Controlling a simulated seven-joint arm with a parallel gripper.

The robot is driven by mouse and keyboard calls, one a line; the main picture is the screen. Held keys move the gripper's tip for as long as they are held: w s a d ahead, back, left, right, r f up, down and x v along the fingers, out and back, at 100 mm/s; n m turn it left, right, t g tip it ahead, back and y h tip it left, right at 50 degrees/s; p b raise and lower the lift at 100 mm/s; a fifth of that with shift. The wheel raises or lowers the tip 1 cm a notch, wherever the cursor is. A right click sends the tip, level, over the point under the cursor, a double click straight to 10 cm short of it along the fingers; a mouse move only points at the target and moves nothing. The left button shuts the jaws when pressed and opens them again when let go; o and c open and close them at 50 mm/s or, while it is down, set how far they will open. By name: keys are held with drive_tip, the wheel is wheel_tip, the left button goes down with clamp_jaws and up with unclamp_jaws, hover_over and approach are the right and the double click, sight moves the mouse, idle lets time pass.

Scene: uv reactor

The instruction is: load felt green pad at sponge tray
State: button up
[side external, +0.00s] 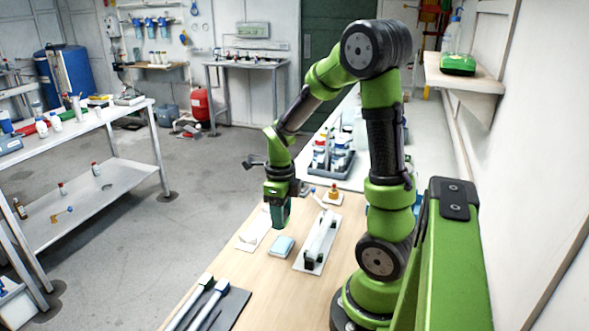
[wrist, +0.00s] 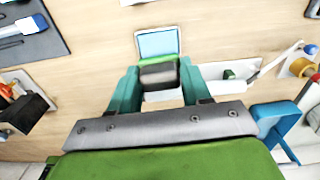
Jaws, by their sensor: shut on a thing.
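My gripper (wrist: 158,72) is shut on the felt green pad, a dark block (wrist: 158,77) with a green layer (wrist: 160,60) along its far edge in the wrist view. The teal fingers press it from both sides. The side view shows my gripper (side external: 279,222) pointing down above the table, where the pad is hard to make out. The sponge tray (side external: 281,246) appears as a small light-blue piece on the table, below and in front of my gripper. In the wrist view the pale-blue tray with a light rim (wrist: 158,42) lies just beyond the pad, which hides its near edge.
A white plate with a rail-like fixture (side external: 318,240) stands right of the tray. A white card-like piece (side external: 253,232) lies to the left. A dark mat (side external: 222,306) with white-handled tools is at the front. Wood tabletop between mat and tray is clear.

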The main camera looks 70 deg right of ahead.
sight(282, 245)
drive_tip(key=shift+a+f, duration=0.1)
drive_tip(key=shift+f, duration=2.85)
drive_tip(key=shift+f, duration=0.55)
drive_tip(key=shift+r, duration=3.55)
